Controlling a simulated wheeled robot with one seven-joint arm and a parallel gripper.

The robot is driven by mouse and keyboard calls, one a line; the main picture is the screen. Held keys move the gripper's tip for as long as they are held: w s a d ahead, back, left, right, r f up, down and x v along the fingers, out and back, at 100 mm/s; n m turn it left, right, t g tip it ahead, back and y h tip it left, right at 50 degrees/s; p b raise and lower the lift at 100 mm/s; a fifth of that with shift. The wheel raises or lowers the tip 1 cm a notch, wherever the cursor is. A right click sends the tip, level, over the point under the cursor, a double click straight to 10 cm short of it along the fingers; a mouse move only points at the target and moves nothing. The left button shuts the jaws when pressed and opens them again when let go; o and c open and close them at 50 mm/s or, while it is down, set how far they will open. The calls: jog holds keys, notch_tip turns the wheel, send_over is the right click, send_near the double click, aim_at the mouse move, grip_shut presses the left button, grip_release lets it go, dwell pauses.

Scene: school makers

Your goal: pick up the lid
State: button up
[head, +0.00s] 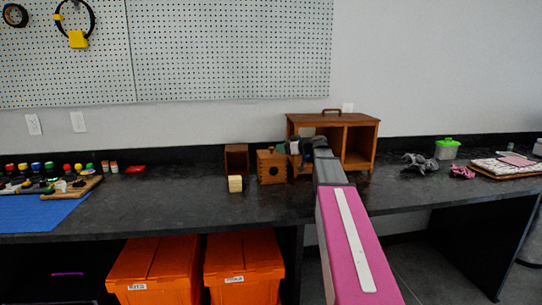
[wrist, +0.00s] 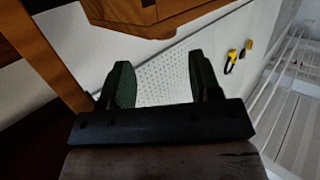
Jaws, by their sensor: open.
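My gripper (head: 289,147) is at the front left of the wooden cabinet, above the black counter, partly hidden by my own arm. In the wrist view my gripper (wrist: 160,82) has its two dark green fingers wide apart, with nothing between them. A wooden piece (wrist: 165,18) lies beyond the fingertips at the top of that view, apart from them; I cannot tell whether it is a lid. A small wooden box (head: 271,167) with a round hole and a top knob stands just left of my gripper. A green lid (head: 447,142) sits on a clear tub at the right.
The wooden cabinet (head: 361,140) with a top handle stands behind my arm. An open wooden box (head: 236,158) and a pale block (head: 235,184) are to the left. Grey and pink items lie at the right. The counter (head: 165,197) is clear at centre left.

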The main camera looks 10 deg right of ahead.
aim_at(273, 148)
jog(key=shift+s+x, duration=0.2)
jog(key=shift+x, duration=3.35)
jog(key=shift+a+f, duration=0.15)
jog(key=shift+a, duration=0.05)
jog(key=c, duration=1)
